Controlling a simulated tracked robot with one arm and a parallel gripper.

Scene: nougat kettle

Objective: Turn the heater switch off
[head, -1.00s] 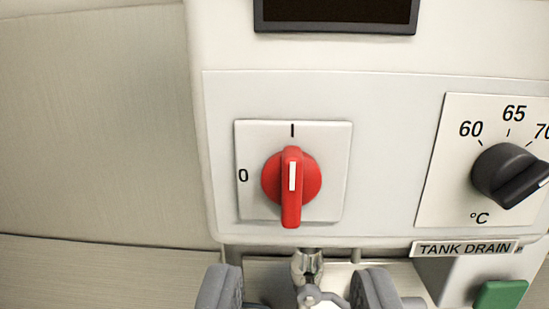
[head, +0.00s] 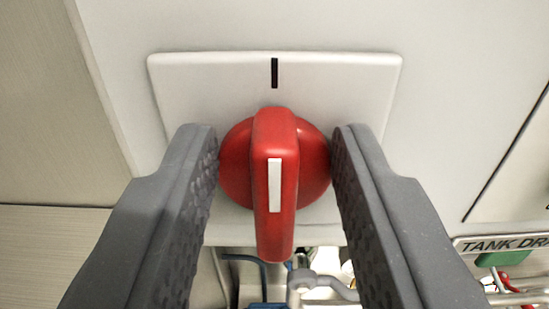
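The heater switch (head: 274,180) is a red rotary knob on a white square plate (head: 340,75). Its raised handle stands upright, and its white line is in line with the black "I" mark above it. My gripper (head: 275,150) is open, with one grey finger on each side of the red knob. The fingertips are close to the round base of the knob, with the handle between them and space on both sides of it. I cannot tell if the fingers touch the base. The "0" mark is hidden behind the left finger.
A "TANK DRAIN" label (head: 505,243) and a green part (head: 499,259) are at the lower right. Metal fittings (head: 318,284) and blue tubing lie below the switch panel. The panel's left edge is beside a plain beige wall (head: 40,110).

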